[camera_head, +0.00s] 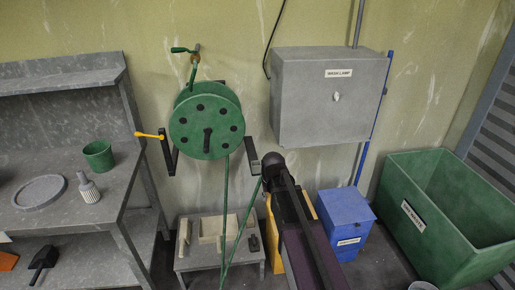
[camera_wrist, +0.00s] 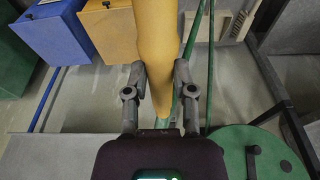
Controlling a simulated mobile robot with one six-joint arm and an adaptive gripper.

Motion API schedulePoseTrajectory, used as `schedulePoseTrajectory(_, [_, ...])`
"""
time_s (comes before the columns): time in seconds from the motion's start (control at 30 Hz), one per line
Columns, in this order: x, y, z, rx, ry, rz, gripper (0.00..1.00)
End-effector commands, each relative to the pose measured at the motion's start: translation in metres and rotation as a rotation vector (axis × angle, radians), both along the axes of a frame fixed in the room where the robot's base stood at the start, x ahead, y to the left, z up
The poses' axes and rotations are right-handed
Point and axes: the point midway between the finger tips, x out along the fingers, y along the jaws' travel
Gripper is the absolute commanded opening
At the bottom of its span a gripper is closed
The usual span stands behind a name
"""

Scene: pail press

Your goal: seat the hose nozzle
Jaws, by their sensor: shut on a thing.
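My gripper (camera_wrist: 159,82) is shut on a long yellow tapered piece, which I take to be the hose nozzle (camera_wrist: 157,35). In the head view my own arm hides the gripper and nozzle. The green hose (camera_head: 225,190) hangs from the green reel (camera_head: 206,125) on the wall, and a length rises towards my gripper. The reel also shows at lower right in the wrist view (camera_wrist: 235,140). A dark bracket with a grey end piece (camera_head: 252,156) stands right of the reel, just left of my wrist. The nozzle's seating is not visible.
A grey wall box (camera_head: 325,95) hangs right of the reel. Below stand a low grey stand (camera_head: 195,262), a blue bin (camera_head: 345,222), a yellow bin (camera_wrist: 118,30) and a large green bin (camera_head: 425,215). The left bench (camera_head: 125,170) holds a green cup (camera_head: 98,156) and a ribbed grey piece (camera_head: 88,189).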

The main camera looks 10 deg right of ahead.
Motion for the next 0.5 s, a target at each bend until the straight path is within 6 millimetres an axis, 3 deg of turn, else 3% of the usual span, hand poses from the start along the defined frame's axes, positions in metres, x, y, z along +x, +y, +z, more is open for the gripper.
schedulePoseTrajectory(0.23, [0.074,-0.011,-0.026,-0.012,-0.212,-0.047,0.0])
schedulePoseTrajectory(0.5, [0.144,-0.018,-0.027,-0.036,-0.53,-0.077,0.0])
